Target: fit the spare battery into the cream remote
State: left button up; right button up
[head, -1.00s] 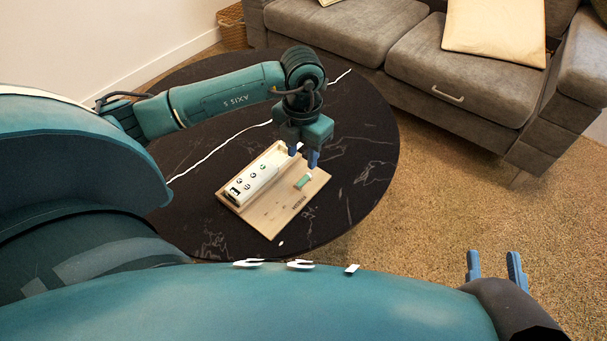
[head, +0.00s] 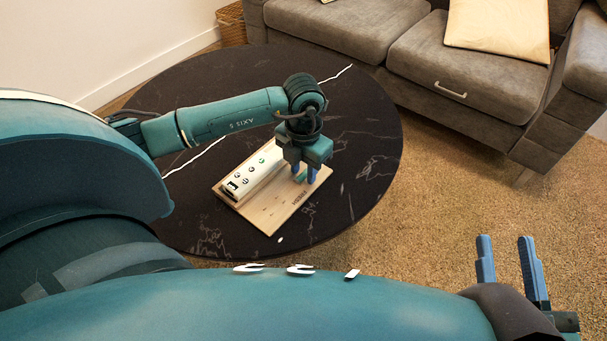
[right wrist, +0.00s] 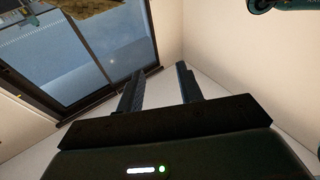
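The cream remote (head: 254,174) lies on a wooden board (head: 276,219) on the dark round table, with small buttons along its top. The spare battery (head: 301,177), small and green, is on the board to the right of the remote and mostly hidden by my left gripper. My left gripper (head: 304,179) points down with its blue fingers low at the battery. I cannot tell whether they touch or grip it. My right gripper (head: 511,264) is open and empty, off the table at lower right. Its parted fingers also show in the right wrist view (right wrist: 158,88).
The black marbled table (head: 355,120) has free room around the board. A grey sofa (head: 470,95) with a cream cushion (head: 497,25) stands behind it. A wicker basket (head: 231,25) is at the back left. Tan shag rug (head: 430,220) covers the floor.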

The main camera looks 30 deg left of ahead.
pick_arm(q)
grip_shut()
